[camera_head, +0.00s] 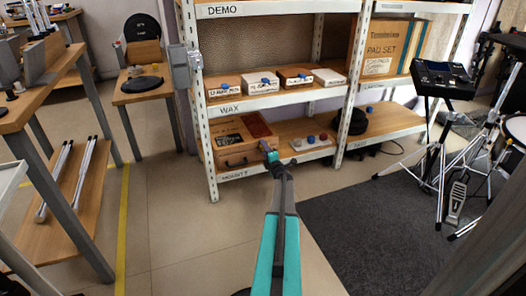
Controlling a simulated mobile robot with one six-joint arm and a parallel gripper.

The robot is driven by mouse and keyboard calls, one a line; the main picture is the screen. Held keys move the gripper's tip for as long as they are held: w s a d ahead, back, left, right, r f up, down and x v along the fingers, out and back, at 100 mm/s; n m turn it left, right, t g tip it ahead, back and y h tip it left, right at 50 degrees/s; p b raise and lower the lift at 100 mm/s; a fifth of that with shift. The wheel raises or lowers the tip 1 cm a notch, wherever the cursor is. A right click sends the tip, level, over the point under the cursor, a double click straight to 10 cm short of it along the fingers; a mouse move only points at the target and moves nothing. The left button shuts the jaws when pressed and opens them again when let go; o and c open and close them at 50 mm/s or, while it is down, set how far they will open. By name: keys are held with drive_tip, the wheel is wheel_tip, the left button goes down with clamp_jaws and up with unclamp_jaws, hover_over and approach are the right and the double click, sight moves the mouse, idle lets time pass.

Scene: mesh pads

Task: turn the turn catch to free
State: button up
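A small grey metal fitting (184,66) is fixed to the left front post of the shelf rack. It may be the turn catch, but it is too small to tell, and its setting is not readable. My gripper (268,150) is at the end of my teal and grey arm, which reaches up from the bottom of the view. It appears in front of the lower shelf, beside a wooden case (231,159), to the right of and below the fitting. The gap between its fingertips is too small to make out. I see nothing held.
The white-framed rack (280,99) holds several small boxes and a "PAD SET" carton (390,48). A wooden bench (30,100) stands at left, a small table (140,92) behind it. An electronic drum stand (445,80) and dark mat (375,220) are at right. The floor at left-centre is clear.

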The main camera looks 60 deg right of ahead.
drive_tip(key=shift+a, duration=0.1)
drive_tip(key=p+v, duration=0.4)
drive_tip(key=v, duration=0.9)
drive_tip(key=shift+s+a+p, duration=0.2)
drive_tip(key=shift+s+p, duration=0.1)
drive_tip(key=shift+s, duration=0.05)
idle(0.4)
